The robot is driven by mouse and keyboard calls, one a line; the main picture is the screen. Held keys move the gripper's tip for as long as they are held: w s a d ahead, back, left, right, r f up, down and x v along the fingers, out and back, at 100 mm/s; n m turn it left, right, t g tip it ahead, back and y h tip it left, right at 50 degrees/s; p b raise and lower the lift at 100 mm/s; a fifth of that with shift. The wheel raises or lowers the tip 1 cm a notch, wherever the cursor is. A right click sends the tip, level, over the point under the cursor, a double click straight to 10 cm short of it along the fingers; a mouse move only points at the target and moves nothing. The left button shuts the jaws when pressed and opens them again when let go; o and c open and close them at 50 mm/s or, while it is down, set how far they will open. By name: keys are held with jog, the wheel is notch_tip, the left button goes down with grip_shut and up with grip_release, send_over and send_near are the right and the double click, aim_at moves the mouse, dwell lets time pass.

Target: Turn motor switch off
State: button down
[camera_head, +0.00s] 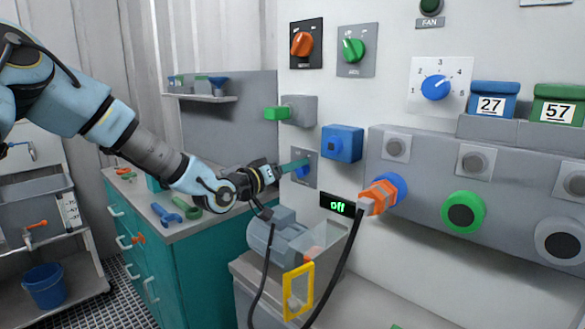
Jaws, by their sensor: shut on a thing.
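A blue switch knob (303,173) sits on a small grey plate (312,180) low on the white wall. My gripper (298,167) reaches it from the left, with its teal fingers shut on the knob. The fingers hide part of the knob, so its exact pointing direction is hard to tell. A grey-blue motor (280,238) stands below the gripper.
An orange plug (379,198) with a black cable sits right of the display. A blue box (342,144) juts from the wall close to the gripper. Orange (302,44) and green (353,50) knobs are above. A teal cabinet (207,262) stands below my arm.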

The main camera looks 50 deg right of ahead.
jog(key=shift+c, duration=1.2)
grip_release()
jog(key=shift+a, duration=0.1)
jog(key=a+b, duration=0.2)
jog(key=a, duration=0.8)
jog(key=shift+w+a, duration=0.3)
